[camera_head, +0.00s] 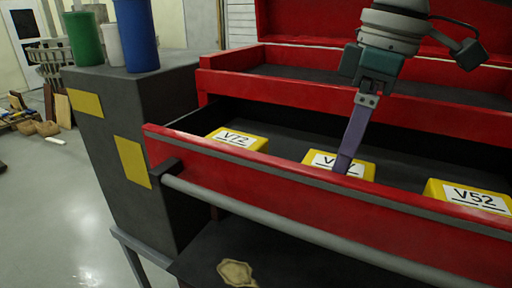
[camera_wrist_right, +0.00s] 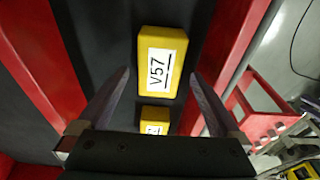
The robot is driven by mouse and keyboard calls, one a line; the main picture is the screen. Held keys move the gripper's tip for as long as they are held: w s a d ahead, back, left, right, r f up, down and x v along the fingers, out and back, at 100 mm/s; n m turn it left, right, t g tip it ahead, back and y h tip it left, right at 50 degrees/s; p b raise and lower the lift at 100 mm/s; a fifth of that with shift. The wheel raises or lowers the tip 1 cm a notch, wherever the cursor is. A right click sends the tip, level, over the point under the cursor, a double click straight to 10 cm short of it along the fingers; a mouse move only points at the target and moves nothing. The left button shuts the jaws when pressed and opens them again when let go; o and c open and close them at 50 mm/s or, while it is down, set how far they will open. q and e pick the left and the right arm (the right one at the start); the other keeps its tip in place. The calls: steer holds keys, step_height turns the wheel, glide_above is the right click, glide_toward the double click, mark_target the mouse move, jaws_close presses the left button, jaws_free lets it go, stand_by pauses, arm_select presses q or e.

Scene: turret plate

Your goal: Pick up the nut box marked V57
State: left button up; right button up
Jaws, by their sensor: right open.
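The nut box marked V57 is a yellow box with a white label (camera_wrist_right: 160,62). In the head view it is the middle box (camera_head: 366,170) in the open red drawer, its label partly hidden by a finger. My right gripper (camera_head: 347,165) points down at this box from above. In the right wrist view, the open gripper (camera_wrist_right: 160,74) has one finger on each side of the box, with small gaps. I cannot tell how far down the fingers reach along it. My left gripper is not in view.
Box V72 (camera_head: 236,140) lies left and box V52 (camera_head: 470,197) right in the same drawer. The drawer's red front wall (camera_head: 300,195) and grey handle bar (camera_head: 290,232) are close by. A grey cabinet (camera_head: 130,140) with coloured cylinders stands at left.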

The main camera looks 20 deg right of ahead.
steer(key=f, duration=0.1)
steer(key=f+p, duration=0.1)
steer(key=f, duration=0.1)
steer(key=shift+w+a+f, duration=0.25)
steer(key=shift+a+f, duration=0.05)
steer(key=shift+f, duration=0.1)
steer(key=shift+w+f, duration=0.1)
steer(key=shift+f, duration=0.3)
steer(key=shift+c, duration=0.2)
jaws_close()
steer(key=shift+r, duration=0.1)
